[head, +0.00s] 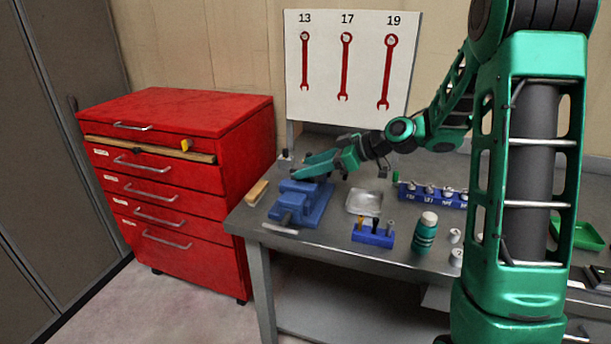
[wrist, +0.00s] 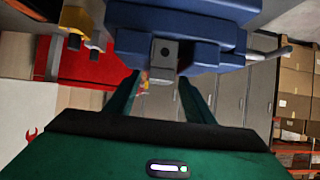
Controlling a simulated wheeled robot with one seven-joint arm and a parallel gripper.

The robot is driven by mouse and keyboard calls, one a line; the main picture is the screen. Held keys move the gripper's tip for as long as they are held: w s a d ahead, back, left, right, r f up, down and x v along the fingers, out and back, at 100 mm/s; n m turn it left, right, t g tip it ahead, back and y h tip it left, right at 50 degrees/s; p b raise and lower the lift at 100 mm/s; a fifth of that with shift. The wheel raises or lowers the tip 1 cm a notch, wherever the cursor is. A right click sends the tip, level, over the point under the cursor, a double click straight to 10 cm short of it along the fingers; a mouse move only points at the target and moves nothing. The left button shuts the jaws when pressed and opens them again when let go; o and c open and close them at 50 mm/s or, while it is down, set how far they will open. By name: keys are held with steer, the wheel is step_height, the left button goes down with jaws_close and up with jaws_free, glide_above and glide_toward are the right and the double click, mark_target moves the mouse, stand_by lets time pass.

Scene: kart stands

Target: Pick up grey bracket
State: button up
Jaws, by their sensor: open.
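A small grey block-like piece with a dark hole, which looks like the grey bracket (wrist: 164,54), sits at the blue vise (wrist: 205,14) in the wrist view. In the head view the vise (head: 312,206) stands at the bench's left end, and I cannot make out the bracket there. My green gripper (head: 299,172) reaches over the vise from the right. In the wrist view my gripper (wrist: 160,77) is open, its two fingers apart with the bracket ahead between their tips. I cannot tell whether either finger touches it.
A wooden-backed brush or block (head: 257,192) lies left of the vise. A metal tray (head: 363,202), a blue tool holder (head: 373,236), a green bottle (head: 425,233) and a blue rack (head: 433,196) are to the right. A red drawer cabinet (head: 180,105) stands left of the bench (head: 330,245).

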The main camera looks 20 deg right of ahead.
jaws_close()
steer(key=shift+r, duration=0.15)
